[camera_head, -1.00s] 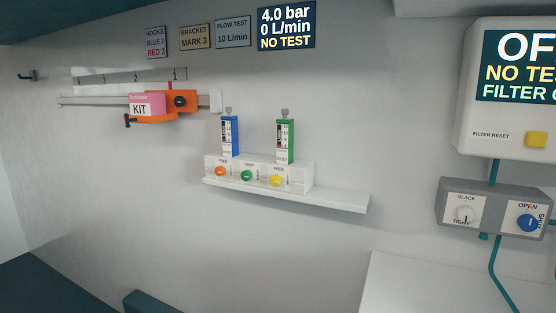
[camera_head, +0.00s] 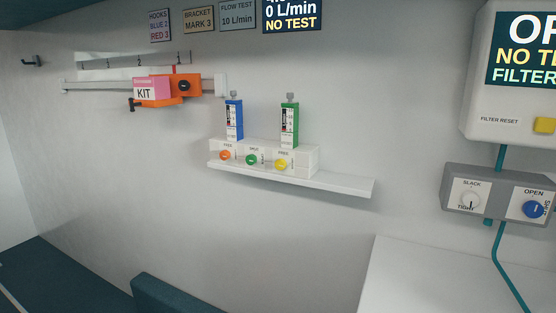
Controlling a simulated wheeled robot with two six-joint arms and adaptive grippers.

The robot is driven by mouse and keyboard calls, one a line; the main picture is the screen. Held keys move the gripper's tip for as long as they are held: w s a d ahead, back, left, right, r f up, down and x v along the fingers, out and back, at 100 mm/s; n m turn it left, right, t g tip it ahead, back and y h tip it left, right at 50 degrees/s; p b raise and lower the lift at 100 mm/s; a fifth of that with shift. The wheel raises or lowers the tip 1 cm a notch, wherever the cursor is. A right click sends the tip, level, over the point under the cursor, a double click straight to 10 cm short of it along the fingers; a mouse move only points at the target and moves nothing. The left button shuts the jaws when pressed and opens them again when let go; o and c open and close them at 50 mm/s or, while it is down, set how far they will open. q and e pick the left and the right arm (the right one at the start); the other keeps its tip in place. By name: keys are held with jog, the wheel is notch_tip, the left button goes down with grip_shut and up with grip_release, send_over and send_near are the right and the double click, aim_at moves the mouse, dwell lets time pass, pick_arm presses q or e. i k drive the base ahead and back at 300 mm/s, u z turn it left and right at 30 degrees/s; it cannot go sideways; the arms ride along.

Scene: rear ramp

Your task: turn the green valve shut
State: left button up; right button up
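The green valve is a small round green knob (camera_head: 251,160) on the front of a white block (camera_head: 306,158) on the wall shelf. An orange knob (camera_head: 225,155) is to its left and a yellow knob (camera_head: 281,164) to its right. The small label above the green knob is too small to read surely. A blue flow meter (camera_head: 234,120) and a green flow meter (camera_head: 290,125) stand upright on the block. Neither of my grippers is in view.
A grey box (camera_head: 497,205) with a white knob (camera_head: 469,200) and a blue knob (camera_head: 534,209) is at the right. A pink kit box (camera_head: 152,87) sits at an orange bracket (camera_head: 186,84) on a wall rail. A white surface (camera_head: 430,275) is at lower right.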

aim_at(251, 159)
jog(key=u, duration=0.15)
jog(key=k, duration=0.95)
jog(key=z, duration=0.9)
jog(key=i, duration=1.2)
jog(key=u, duration=0.4)
